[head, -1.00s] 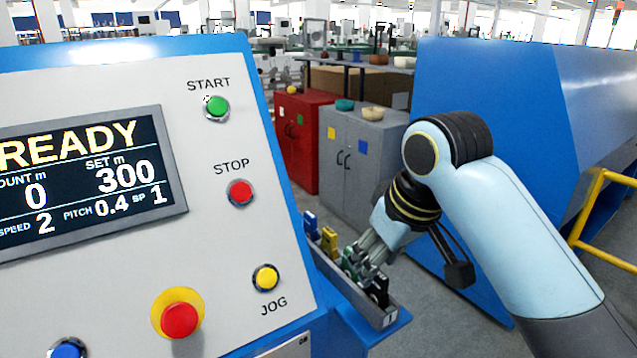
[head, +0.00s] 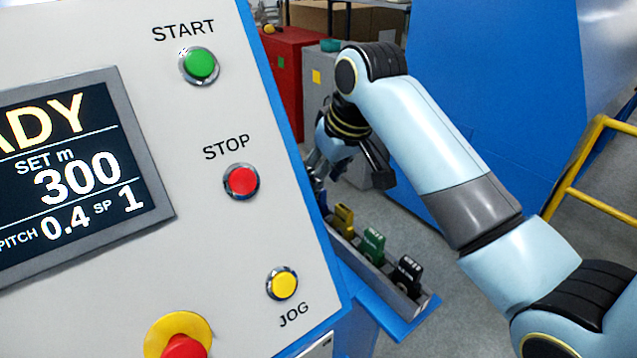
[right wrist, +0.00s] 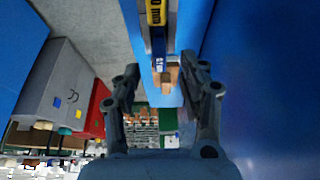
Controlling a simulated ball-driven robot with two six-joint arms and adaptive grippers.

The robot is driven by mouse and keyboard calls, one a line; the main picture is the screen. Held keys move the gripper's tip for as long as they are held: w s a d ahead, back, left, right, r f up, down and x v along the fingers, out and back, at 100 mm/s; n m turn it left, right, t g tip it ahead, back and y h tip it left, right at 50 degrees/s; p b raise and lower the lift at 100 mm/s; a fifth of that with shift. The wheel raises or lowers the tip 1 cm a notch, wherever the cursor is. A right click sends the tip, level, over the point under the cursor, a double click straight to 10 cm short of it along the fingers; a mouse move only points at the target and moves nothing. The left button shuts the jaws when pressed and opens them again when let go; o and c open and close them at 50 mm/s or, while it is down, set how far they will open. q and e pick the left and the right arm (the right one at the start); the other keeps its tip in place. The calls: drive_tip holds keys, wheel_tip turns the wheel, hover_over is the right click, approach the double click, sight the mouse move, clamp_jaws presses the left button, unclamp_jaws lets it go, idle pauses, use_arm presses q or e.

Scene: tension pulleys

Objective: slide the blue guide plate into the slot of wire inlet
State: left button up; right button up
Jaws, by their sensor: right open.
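The blue guide plate (head: 319,192) stands at the far end of a narrow rack and is partly hidden behind the control panel edge and my right gripper. In the right wrist view the blue plate (right wrist: 159,50) shows between the two spread fingers, near their tips. My right gripper (right wrist: 160,64) is open and holds nothing; in the head view the right gripper (head: 318,170) is just above the blue plate. I cannot tell whether a finger touches it. My left gripper is not in view. I cannot make out the wire inlet or its slot.
The rack (head: 408,306) also holds a yellow plate (head: 343,220), a green plate (head: 372,246) and a black plate (head: 406,275). The control panel (head: 240,240) stands close on the left. A yellow rail (head: 575,175) and a large blue machine (head: 480,90) are on the right.

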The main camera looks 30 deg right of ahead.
sight(322, 200)
drive_tip(key=x, duration=0.5)
drive_tip(key=shift+p, duration=0.3)
drive_tip(key=shift+c, duration=1.1)
drive_tip(key=c, duration=0.4)
clamp_jaws()
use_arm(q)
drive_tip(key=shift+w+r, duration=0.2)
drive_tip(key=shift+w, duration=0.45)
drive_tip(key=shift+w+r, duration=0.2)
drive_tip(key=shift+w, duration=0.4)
